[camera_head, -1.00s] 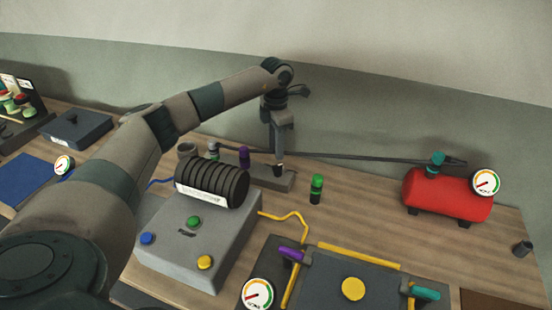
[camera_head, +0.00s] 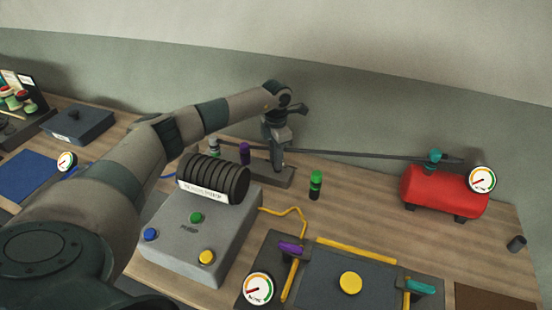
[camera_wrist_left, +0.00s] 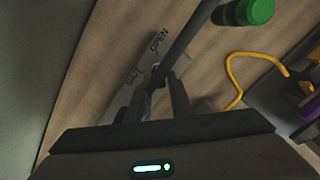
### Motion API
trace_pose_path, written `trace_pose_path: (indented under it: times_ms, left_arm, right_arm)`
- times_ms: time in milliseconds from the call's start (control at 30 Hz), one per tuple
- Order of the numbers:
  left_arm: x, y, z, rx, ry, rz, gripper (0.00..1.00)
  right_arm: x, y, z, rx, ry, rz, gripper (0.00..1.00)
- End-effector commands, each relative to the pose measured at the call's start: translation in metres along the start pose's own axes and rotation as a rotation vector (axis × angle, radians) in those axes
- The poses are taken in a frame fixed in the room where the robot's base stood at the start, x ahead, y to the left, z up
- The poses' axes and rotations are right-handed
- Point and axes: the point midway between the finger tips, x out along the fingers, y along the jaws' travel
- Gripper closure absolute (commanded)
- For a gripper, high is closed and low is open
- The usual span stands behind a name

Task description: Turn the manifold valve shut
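My left gripper (camera_head: 277,166) points down over the bar's right part and hides the valve there. In the left wrist view the bar (camera_wrist_left: 146,58) carries the word OPEN and a second, hard-to-read word. My left gripper (camera_wrist_left: 160,80) has its two fingers apart there, on either side of a small part at the valve's place. Contact with the valve cannot be made out. My right gripper is not in view.
A green-capped bottle (camera_head: 315,185) stands just right of the manifold. A dark hose (camera_head: 355,156) runs to the red tank (camera_head: 444,191). The pump box (camera_head: 190,240), with a ribbed black cylinder (camera_head: 213,178), stands in front. A mould with purple and teal clamps (camera_head: 350,262) lies front right.

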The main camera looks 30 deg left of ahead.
Motion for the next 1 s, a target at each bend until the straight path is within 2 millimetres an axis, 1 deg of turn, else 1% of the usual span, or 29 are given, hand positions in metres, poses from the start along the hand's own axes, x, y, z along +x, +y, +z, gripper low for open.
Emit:
trace_pose_path:
  times_ms: [267, 533, 767, 1000]
  left_arm:
    - [0.000, 0.000, 0.000, -0.010, 0.000, 0.000, 1.00]
    - [0.000, 0.000, 0.000, -0.087, 0.000, 0.001, 1.00]
    - [0.001, -0.001, 0.000, -0.236, -0.001, 0.002, 1.00]
    - [0.001, -0.002, 0.000, -0.451, -0.001, 0.002, 1.00]
  right_arm:
    - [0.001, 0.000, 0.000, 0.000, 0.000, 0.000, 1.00]
    - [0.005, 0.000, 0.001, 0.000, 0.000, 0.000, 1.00]
    - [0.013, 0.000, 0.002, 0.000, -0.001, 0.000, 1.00]
    - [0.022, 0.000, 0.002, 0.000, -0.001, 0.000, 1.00]
